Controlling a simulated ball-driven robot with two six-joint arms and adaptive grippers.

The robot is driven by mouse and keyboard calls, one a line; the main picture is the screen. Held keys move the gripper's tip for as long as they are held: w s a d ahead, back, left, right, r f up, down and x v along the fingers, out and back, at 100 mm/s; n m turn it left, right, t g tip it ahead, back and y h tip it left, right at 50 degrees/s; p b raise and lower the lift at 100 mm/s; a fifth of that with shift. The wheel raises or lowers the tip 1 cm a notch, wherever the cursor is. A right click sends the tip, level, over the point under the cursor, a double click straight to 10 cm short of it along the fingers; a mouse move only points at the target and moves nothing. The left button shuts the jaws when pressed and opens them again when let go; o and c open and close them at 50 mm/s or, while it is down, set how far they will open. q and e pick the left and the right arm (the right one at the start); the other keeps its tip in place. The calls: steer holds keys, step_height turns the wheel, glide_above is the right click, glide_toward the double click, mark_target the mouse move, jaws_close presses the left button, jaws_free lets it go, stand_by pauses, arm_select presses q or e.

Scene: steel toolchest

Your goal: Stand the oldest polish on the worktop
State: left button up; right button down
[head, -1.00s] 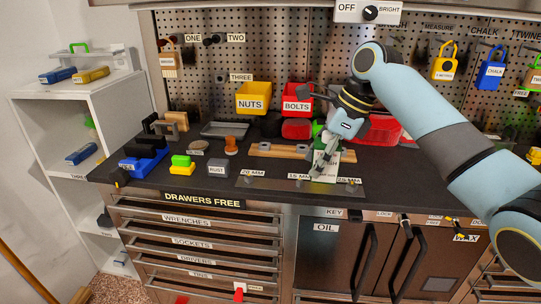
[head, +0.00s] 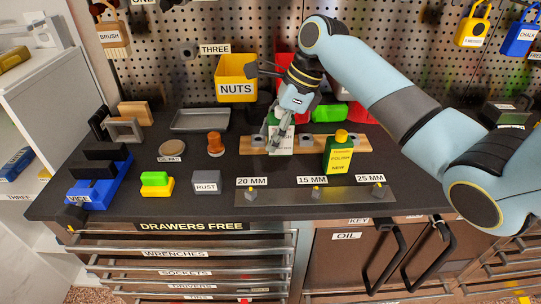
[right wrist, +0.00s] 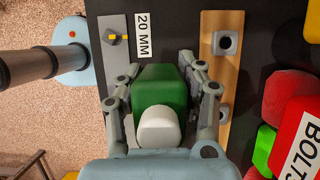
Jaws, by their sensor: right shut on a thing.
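My right gripper (head: 274,142) is shut on a green polish bottle (head: 289,128) with a pale label, upright over the wooden rail in the head view. In the right wrist view the fingers (right wrist: 165,112) lie on both sides of this green bottle (right wrist: 160,88), and its white cap (right wrist: 158,127) faces the camera. I cannot tell whether its base touches the worktop (head: 215,208). A second green bottle (head: 340,152) with a yellow cap and a yellow label reading POLISH NEW stands on the worktop to its right. My left gripper is not in view.
A steel strip (head: 290,200) marked 20, 15 and 25 MM lies in front. The wooden rail (head: 310,143) with sockets lies behind it. A grey RUST block (head: 207,182), an orange-brown stamp-like thing (head: 215,144) and a blue vice (head: 95,185) are left. Nuts bin (head: 236,78) stands behind.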

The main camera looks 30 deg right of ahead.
step_height(320, 180, down, 4)
steer(key=shift+w+r, duration=0.1)
steer(key=shift+r, duration=0.1)
step_height(320, 180, down, 3)
steer(key=shift+r, duration=0.2)
steer(key=c, duration=1.3)
jaws_free()
steer(key=shift+f, duration=0.15)
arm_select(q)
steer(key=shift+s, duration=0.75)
arm_select(e)
steer(key=o, duration=0.5)
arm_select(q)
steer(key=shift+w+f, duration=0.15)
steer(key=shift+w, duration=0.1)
arm_select(e)
steer(key=v, duration=1.2)
